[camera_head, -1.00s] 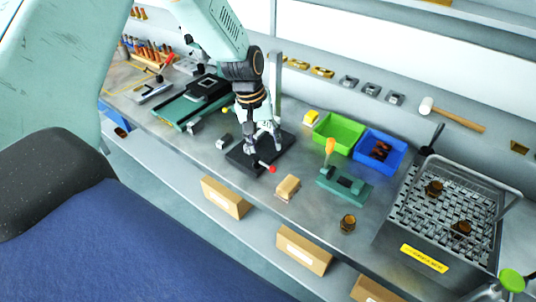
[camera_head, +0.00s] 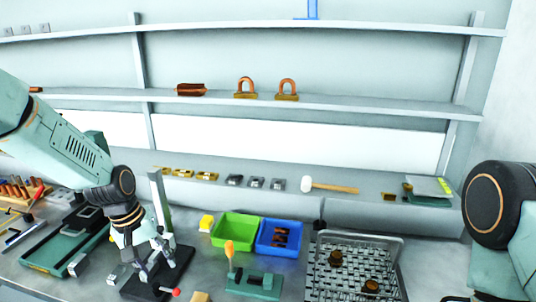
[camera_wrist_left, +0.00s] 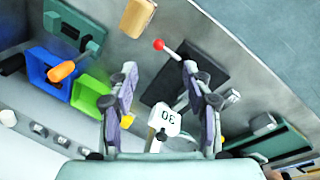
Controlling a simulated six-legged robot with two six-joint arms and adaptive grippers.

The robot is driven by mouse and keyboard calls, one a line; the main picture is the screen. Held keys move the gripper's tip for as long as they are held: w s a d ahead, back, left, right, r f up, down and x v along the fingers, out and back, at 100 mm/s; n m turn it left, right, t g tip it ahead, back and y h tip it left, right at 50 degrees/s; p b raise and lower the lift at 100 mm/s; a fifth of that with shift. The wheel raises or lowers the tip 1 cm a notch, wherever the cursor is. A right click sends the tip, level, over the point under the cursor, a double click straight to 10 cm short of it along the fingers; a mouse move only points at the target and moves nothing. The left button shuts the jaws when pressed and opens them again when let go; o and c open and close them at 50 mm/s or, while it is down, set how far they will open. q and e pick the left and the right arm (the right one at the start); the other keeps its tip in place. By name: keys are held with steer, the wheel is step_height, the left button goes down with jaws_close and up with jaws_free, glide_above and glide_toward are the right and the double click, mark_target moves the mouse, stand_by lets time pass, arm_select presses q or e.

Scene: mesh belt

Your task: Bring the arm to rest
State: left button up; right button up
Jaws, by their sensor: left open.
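My left arm comes in from the left in the head view. Its gripper (camera_head: 157,268) is low over a black plate (camera_head: 182,262) on the workbench, and a red-tipped lever (camera_head: 175,292) shows just below it. In the left wrist view the gripper (camera_wrist_left: 158,82) has its two fingers spread apart. Between them, farther off, I see the red knob (camera_wrist_left: 158,45) and the dark plate (camera_wrist_left: 207,67). A white piece marked 30 (camera_wrist_left: 164,122) also shows between the fingers; I cannot tell whether they touch it. Part of my right arm shows at the right edge, its gripper out of view.
A green bin (camera_head: 236,246) and a blue bin (camera_head: 279,252) stand right of the gripper. A green fixture with an orange handle (camera_head: 253,284) is in front of them. A mesh basket (camera_head: 395,242) holds brown parts. A mallet (camera_head: 330,187) lies behind.

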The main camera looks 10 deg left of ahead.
arm_select(q)
steer(key=shift+m, duration=0.5)
steer(key=s+d+f, duration=0.1)
steer(key=f, duration=0.1)
steer(key=s+d+f, duration=0.1)
steer(key=s+f, duration=0.1)
steer(key=f, duration=0.1)
steer(key=s+d+f, duration=0.1)
steer(key=s+f, duration=0.1)
steer(key=shift+s+d+f, duration=0.2)
steer(key=shift+d+f, duration=0.05)
steer(key=shift+d, duration=0.1)
steer(key=s+d+f+m+y, duration=0.1)
steer(key=s+d+f, duration=0.15)
steer(key=s, duration=0.65)
steer(key=s+d+f+m+g, duration=0.15)
steer(key=s+f, duration=0.25)
steer(key=s, duration=0.4)
steer(key=s+d+f+m+y, duration=0.15)
steer(key=s+f, duration=0.25)
steer(key=s, duration=0.5)
step_height(320, 180, down, 20)
steer(key=b, duration=2)
steer(key=shift+s+h+b, duration=0.35)
steer(key=shift+s+b, duration=0.05)
steer(key=shift+a, duration=0.1)
